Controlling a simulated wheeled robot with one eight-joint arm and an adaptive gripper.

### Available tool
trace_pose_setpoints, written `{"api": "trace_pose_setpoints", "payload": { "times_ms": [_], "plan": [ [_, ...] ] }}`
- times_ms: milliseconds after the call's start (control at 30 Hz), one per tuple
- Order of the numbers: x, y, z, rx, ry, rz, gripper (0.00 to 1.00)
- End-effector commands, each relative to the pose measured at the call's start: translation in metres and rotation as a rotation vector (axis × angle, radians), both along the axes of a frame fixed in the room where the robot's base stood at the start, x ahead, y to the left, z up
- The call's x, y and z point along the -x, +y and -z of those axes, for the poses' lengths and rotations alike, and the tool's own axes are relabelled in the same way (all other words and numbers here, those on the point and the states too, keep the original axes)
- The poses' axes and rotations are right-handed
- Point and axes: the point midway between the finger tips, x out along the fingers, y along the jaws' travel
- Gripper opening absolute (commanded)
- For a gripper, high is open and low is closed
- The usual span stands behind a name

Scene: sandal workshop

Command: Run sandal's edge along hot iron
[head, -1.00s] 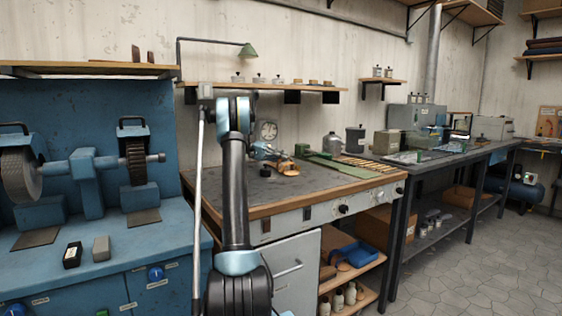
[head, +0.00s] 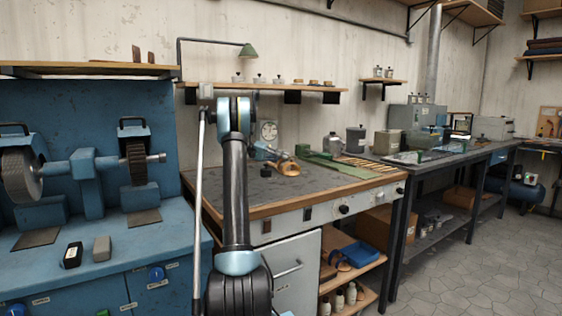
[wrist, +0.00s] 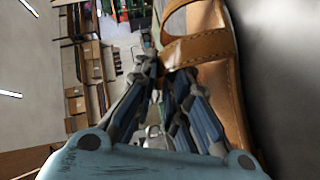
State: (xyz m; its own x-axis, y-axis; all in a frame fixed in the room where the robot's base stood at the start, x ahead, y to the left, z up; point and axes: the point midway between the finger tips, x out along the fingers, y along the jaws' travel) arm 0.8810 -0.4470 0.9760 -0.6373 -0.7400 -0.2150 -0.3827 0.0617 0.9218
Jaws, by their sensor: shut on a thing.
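A tan leather sandal (wrist: 212,48) fills the right of the wrist view, with its strap buckled across near the top. My gripper (wrist: 165,70) is shut on the sandal at the strap, and its fingertips meet the leather. In the head view the same sandal (head: 289,167) is small, above the dark top of the workbench (head: 235,190). I cannot pick out the hot iron for certain in either view.
A small black piece (head: 265,172) stands on the bench left of the sandal. A green mat (head: 335,168) and several wooden-handled tools (head: 365,164) lie to the right. A round dial (head: 269,131) is behind. The front of the bench top is clear.

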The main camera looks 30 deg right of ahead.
Motion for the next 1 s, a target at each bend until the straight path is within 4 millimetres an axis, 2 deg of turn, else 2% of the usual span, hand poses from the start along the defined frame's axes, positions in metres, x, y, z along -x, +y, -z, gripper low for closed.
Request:
{"api": "trace_pose_setpoints", "payload": {
  "times_ms": [467, 1000],
  "plan": [
    [-0.001, 0.000, 0.000, 0.000, 0.000, 0.000, 0.00],
    [-0.013, 0.001, 0.000, 0.001, -0.001, 0.000, 0.00]
  ]
}}
